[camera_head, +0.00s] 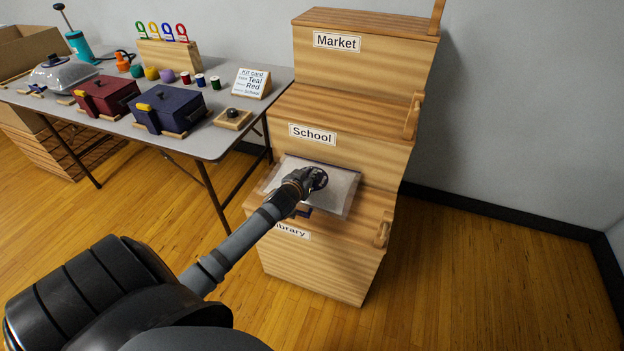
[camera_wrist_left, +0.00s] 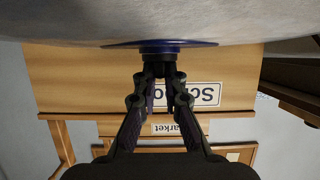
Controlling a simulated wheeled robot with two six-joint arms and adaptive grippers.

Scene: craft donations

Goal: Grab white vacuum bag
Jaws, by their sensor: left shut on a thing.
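The white vacuum bag (camera_head: 342,190) lies flat and pale on top of the Library crate, in front of the School crate. In the left wrist view the bag (camera_wrist_left: 60,22) fills the top edge, with a dark blue disc (camera_wrist_left: 160,44) and a dark cap on it. My left gripper (camera_head: 316,180) reaches over the bag. In the left wrist view the fingers of my left gripper (camera_wrist_left: 159,72) are closed on the cap of the bag. My right gripper is not in view.
The wooden crates are stacked, with Market (camera_head: 365,60) on top, School (camera_head: 345,143) in the middle and Library (camera_head: 320,265) at the bottom. A grey table (camera_head: 110,125) at the left holds a red box (camera_head: 105,95), a blue box (camera_head: 168,108) and a card (camera_head: 251,83). The floor at right is clear.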

